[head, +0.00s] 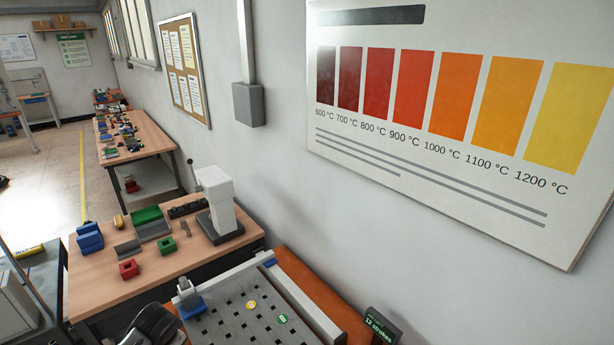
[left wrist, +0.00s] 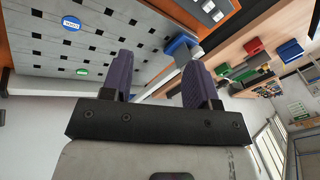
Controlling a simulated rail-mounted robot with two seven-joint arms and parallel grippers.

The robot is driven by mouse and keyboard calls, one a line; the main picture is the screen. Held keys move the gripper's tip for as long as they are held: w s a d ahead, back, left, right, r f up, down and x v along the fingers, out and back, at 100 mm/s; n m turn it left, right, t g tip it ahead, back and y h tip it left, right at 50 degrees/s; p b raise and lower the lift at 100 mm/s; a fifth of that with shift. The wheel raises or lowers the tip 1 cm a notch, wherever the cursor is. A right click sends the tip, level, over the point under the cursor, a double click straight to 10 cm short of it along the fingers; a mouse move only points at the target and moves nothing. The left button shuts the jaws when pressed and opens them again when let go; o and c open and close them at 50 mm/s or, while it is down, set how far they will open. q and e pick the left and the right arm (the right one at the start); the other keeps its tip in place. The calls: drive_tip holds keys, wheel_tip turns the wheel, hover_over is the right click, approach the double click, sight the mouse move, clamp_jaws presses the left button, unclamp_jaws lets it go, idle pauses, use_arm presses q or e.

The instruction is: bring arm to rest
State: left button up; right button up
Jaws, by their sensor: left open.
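My left gripper (left wrist: 158,65) shows in the left wrist view, with its two purple fingers spread apart and nothing between them. Behind the fingers is a grey slotted plate (left wrist: 85,40) with a blue and a green round marker on it. I cannot tell how far the fingers are from the plate. In the head view the slotted plate (head: 226,325) lies at the bottom centre, with a yellow and a green marker. The left gripper's fingers cannot be made out in the head view. My right gripper is in neither view.
A wooden bench (head: 95,285) left of the plate holds a blue block (head: 90,238), a red block (head: 129,269), green parts and a white column (head: 217,198). A small display (head: 382,326) stands right of the plate. A wall with a temperature chart (head: 450,200) bounds the right side.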

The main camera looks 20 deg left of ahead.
use_arm(q)
drive_tip(key=d+r+m+t+p, duration=0.1)
drive_tip(key=d+r+m+t, duration=0.15)
drive_tip(key=d+r, duration=0.5)
drive_tip(key=s+d+r+t+h+p, duration=0.1)
drive_tip(key=s+d+r+p, duration=0.1)
drive_tip(key=s+d, duration=0.4)
drive_tip(key=s+d+r+t+p, duration=0.2)
drive_tip(key=s+d+r+p, duration=0.1)
drive_tip(key=d, duration=0.5)
drive_tip(key=s+d+f+g+h+p, duration=0.1)
drive_tip(key=s+d+f+g+p, duration=0.1)
drive_tip(key=s, duration=0.7)
drive_tip(key=s+d+f+n+g+h+p, duration=0.1)
drive_tip(key=s+d, duration=0.4)
drive_tip(key=s, duration=0.5)
drive_tip(key=shift+d+f+g+h+p, duration=0.3)
drive_tip(key=shift+g+p, duration=0.35)
drive_tip(key=shift+p, duration=0.5)
drive_tip(key=shift+a, duration=0.1)
